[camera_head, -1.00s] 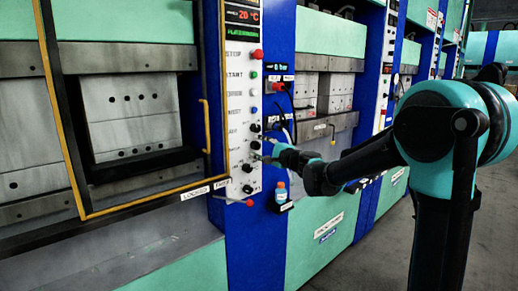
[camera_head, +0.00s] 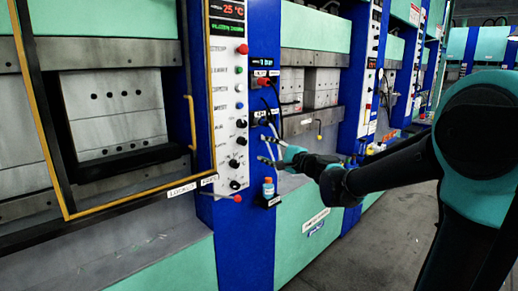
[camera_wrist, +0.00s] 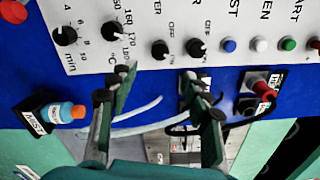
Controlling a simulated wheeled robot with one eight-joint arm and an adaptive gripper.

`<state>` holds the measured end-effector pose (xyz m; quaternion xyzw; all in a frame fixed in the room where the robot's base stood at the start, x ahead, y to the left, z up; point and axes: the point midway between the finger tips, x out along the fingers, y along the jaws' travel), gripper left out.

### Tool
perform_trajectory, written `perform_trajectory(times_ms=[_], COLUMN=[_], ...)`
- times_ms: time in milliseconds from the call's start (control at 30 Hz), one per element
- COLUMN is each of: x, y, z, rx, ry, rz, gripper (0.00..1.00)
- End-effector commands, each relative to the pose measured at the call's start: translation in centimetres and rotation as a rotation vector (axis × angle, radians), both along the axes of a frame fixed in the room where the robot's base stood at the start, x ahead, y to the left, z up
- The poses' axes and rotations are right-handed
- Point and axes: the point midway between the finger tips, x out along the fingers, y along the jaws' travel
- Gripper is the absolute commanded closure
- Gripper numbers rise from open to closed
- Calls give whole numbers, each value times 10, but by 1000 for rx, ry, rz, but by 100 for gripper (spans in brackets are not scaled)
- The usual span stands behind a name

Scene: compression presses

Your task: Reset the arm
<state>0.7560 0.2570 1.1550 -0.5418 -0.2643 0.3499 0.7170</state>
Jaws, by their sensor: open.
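My gripper (camera_head: 266,149) is open and empty. In the head view, its fingers point left, in front of the blue column to the right of the white control panel (camera_head: 230,95). The wrist view shows both fingers apart (camera_wrist: 157,82), with the panel's black knobs (camera_wrist: 116,24) beyond them. My arm reaches in from the right side of the head view. The temperature display (camera_head: 226,9) reads 25 °C. A smaller display (camera_head: 264,61) seems to read 1 bar.
A small bottle with an orange cap (camera_head: 268,187) stands on a bracket on the blue column, below my gripper. Cables (camera_wrist: 150,122) hang close by the fingers. The yellow-framed press door (camera_head: 192,120) is at left. Open floor (camera_head: 375,240) shows at lower right.

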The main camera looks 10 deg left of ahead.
Motion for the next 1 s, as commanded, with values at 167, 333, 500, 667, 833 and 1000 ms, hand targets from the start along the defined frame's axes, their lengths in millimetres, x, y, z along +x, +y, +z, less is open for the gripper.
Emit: perform_trajectory(times_ms=[167, 333, 500, 667, 833, 1000], x=[-3, -3, -11, -44, -99, -154], y=[-5, -4, -8, -29, -78, -144], z=[0, 0, -9, -57, -142, -223], rx=[0, 0, -48, -288, -678, -1053], ry=[0, 0, -17, -85, -143, -137], rz=[-1, 0, 8, 50, 132, 226], gripper=[51, 51, 51, 51, 51, 51])
